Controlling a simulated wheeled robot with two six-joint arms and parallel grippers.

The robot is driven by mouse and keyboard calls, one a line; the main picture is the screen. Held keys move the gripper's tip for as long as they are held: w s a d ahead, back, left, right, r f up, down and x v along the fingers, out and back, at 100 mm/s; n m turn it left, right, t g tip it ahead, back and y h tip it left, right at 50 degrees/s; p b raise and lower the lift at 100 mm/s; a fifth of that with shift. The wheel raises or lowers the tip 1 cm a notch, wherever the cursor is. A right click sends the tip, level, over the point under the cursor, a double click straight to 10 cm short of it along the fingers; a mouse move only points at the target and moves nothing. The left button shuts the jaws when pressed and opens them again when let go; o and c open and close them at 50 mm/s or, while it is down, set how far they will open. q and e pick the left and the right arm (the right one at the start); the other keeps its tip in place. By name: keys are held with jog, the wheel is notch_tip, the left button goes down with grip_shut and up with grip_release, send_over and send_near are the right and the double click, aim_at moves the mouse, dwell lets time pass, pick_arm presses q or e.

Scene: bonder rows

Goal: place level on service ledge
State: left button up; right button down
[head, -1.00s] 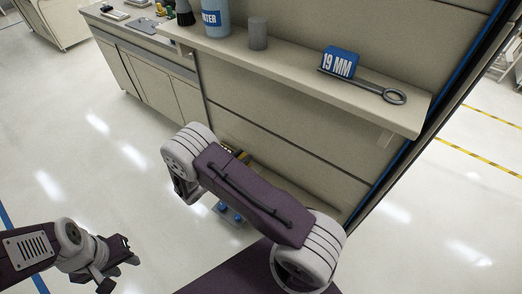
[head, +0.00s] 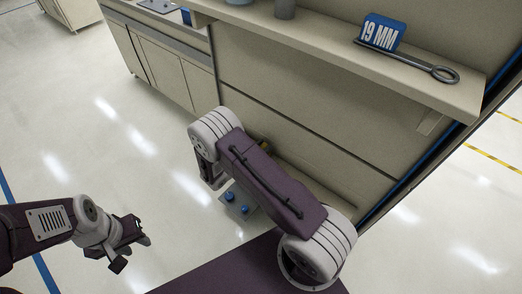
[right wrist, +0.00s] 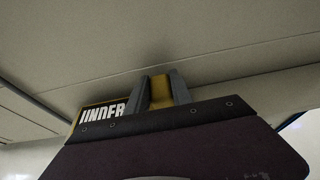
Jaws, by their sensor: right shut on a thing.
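In the right wrist view, my right gripper (right wrist: 162,90) is shut on a yellow piece (right wrist: 160,88), likely the level. Only a short part of it shows between the grey fingers. In the head view, my right forearm hides that gripper; a small yellow patch shows just behind the arm, too small to identify. A long beige ledge (head: 330,50) runs along the panel at upper right. A lower beige ledge (head: 320,190) runs along the panel's foot, partly behind my right arm. My left gripper (head: 136,252) is open and empty over the floor at lower left.
A blue 19 MM block (head: 382,32) and a ring-ended wrench (head: 425,66) sit on the upper ledge, with a grey cylinder (head: 285,8) further left. A grey plate with blue knobs (head: 238,203) is below my arm.

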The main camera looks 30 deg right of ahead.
jog(key=shift+s+d, duration=0.1)
jog(key=shift+d, duration=0.15)
jog(key=c, duration=1.4)
grip_release()
jog(key=shift+s, duration=0.1)
jog(key=shift+c, duration=0.2)
jog(key=o, duration=0.3)
pick_arm(q)
jog(key=shift+s+d+r, duration=0.1)
jog(key=shift+d, duration=0.05)
pick_arm(e)
jog(key=shift+a, duration=0.1)
